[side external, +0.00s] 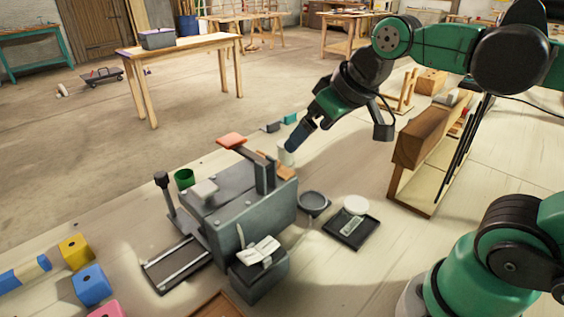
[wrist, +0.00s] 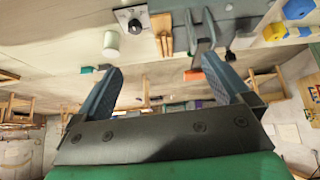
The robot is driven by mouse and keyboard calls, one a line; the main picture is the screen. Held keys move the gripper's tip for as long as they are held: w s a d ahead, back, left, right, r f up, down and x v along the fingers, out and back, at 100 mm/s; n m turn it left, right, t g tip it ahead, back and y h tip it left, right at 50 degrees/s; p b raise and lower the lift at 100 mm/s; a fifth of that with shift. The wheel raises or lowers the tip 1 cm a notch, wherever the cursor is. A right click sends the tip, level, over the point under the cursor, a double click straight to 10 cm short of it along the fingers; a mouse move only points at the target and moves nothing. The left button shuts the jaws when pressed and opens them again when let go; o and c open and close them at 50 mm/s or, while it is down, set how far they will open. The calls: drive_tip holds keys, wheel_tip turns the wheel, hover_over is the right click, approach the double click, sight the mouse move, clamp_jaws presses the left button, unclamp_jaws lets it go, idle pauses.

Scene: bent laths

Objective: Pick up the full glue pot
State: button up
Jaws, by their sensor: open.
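A pale, whitish cylinder (side external: 286,155) stands on the bench behind the grey machine, just below my gripper (side external: 295,140). It also shows in the wrist view (wrist: 111,44), above the left fingertip and apart from it. A green open pot (side external: 184,178) stands left of the machine; its inside looks dark. I cannot tell which of these is the full glue pot, and no fill level is readable. My gripper is open and empty; its two blue-grey fingers are spread wide in the wrist view (wrist: 161,80).
A grey machine (side external: 265,210) with a red-topped post fills the bench middle. A round dark dish (side external: 313,203) and a black tray (side external: 350,232) with a white round item lie right of it. A wooden beam (side external: 425,135) stands farther right. Coloured blocks (side external: 88,285) sit front left.

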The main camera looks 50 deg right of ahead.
drive_tip(key=w+d+r+n+g, duration=0.1)
drive_tip(key=w+d+r+n, duration=0.15)
drive_tip(key=w+r, duration=0.2)
drive_tip(key=n+g+y, duration=0.2)
drive_tip(key=n, duration=0.2)
hover_over(285, 152)
drive_tip(key=s+a, duration=0.2)
drive_tip(key=s, duration=0.1)
drive_tip(key=f, duration=0.2)
drive_tip(key=w+d+f, duration=0.1)
drive_tip(key=f, duration=0.4)
drive_tip(key=w+d+f+n, duration=0.1)
drive_tip(key=d+f, duration=0.1)
drive_tip(key=f, duration=0.3)
drive_tip(key=w+d+f+n+y, duration=0.1)
drive_tip(key=d+f, duration=0.1)
drive_tip(key=f, duration=0.4)
drive_tip(key=shift+d+g, duration=0.15)
drive_tip(key=shift+g, duration=0.15)
drive_tip(key=x, duration=0.5)
drive_tip(key=shift+f, duration=0.4)
drive_tip(key=c, duration=1.4)
drive_tip(key=shift+r, duration=0.1)
